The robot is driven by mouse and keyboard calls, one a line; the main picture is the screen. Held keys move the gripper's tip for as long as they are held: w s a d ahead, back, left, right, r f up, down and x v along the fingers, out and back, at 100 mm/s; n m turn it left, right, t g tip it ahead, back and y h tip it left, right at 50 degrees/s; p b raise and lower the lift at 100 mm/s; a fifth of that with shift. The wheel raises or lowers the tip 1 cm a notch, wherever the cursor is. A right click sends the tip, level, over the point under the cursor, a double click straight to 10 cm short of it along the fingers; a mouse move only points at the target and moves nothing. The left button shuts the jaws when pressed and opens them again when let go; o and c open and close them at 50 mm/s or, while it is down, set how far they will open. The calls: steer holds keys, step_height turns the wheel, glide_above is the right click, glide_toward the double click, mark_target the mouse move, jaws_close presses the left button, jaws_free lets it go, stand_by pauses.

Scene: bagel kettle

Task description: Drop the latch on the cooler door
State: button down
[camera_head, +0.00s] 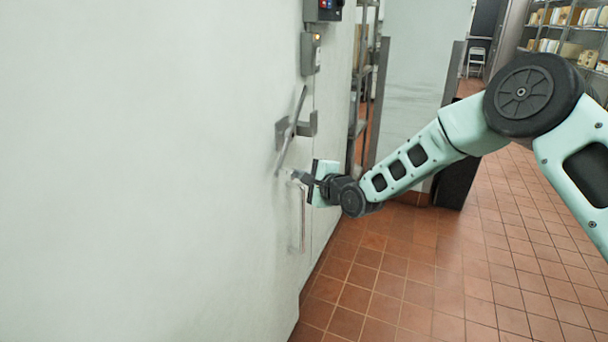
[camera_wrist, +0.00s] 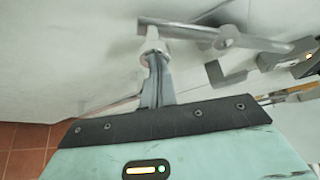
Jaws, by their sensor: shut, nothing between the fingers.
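The latch is a grey bar (camera_head: 290,132) on the white cooler door (camera_head: 150,180). It is tilted in the head view, its upper end leaning right and its lower end down to the left, and it crosses a dark grey bracket (camera_head: 308,125). In the wrist view the bar (camera_wrist: 185,30) runs across the top, with its round pivot (camera_wrist: 226,43) to the right. My gripper (camera_head: 296,175) is shut and empty just right of the bar's lower end. In the wrist view its fingertips (camera_wrist: 153,60) are just below the bar's left end; I cannot tell whether they touch.
A vertical pull handle (camera_head: 302,222) is on the door below my gripper. A grey box with an amber light (camera_head: 311,52) is above the latch. A metal rack (camera_head: 362,90) stands beyond the door. The tiled floor (camera_head: 420,270) to the right is clear.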

steer(key=s+a+r+m+g+p, duration=0.1)
steer(key=s+r+m+g+p, duration=0.2)
steer(key=r+m+g+p, duration=0.2)
steer(key=shift+s+a+r+m+p, duration=0.3)
steer(key=shift+r+p, duration=0.1)
steer(key=shift+r, duration=0.65)
steer(key=f+b, duration=0.1)
steer(key=w+d+f+b, duration=0.1)
steer(key=d+f+b, duration=0.1)
steer(key=f, duration=0.1)
steer(key=shift+w, duration=0.2)
steer(key=b+v, duration=0.1)
steer(key=v, duration=0.8)
steer(key=shift+s+r, duration=0.25)
steer(key=shift+s, duration=0.1)
steer(key=shift+d, duration=0.1)
